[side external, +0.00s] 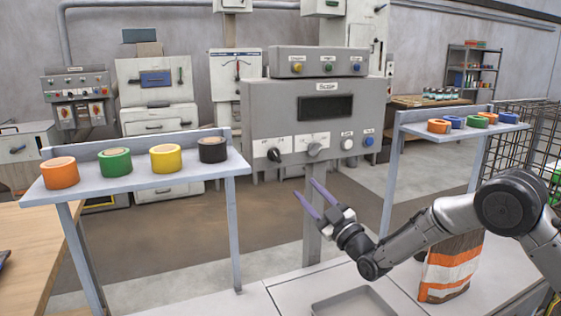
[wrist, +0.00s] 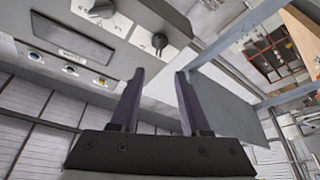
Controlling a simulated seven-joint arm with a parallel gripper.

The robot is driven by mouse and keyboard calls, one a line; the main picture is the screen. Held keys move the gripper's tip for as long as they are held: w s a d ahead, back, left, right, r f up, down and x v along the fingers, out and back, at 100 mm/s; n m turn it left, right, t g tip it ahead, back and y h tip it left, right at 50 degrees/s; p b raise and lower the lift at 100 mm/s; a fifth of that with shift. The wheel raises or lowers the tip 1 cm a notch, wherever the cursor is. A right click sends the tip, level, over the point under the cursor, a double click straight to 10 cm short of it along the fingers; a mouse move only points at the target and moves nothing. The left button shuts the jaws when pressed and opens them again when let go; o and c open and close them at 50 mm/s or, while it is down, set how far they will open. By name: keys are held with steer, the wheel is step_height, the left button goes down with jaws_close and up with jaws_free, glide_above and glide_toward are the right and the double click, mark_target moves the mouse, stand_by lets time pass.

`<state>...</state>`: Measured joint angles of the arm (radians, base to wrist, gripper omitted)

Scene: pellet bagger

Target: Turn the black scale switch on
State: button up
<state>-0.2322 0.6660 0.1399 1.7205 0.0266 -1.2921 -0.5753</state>
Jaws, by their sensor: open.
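The black scale switch (side external: 274,154) is a knob on a white plate at the lower left of the grey control box (side external: 262,110). In the wrist view the black switch (wrist: 159,41) shows beyond my fingertips, at the panel's edge. Its labels are too small to read, so I cannot tell its setting. My gripper (side external: 306,190) is open, with two purple fingers apart and nothing between them. It is below and to the right of the switch and not touching it. The wrist view shows the open gripper (wrist: 159,72) too.
A grey knob (side external: 314,150), a white button (side external: 347,144) and a blue button (side external: 368,141) sit right of the switch. Shelves with tape rolls flank the box: left shelf (side external: 125,178), right shelf (side external: 462,132). A grey tray (side external: 355,302) and a striped bag (side external: 450,265) are below.

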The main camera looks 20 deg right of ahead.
mark_target(277, 156)
steer(key=x, duration=1.3)
steer(key=shift+w+d+r, duration=0.1)
steer(key=shift+w+r, duration=0.05)
jaws_close()
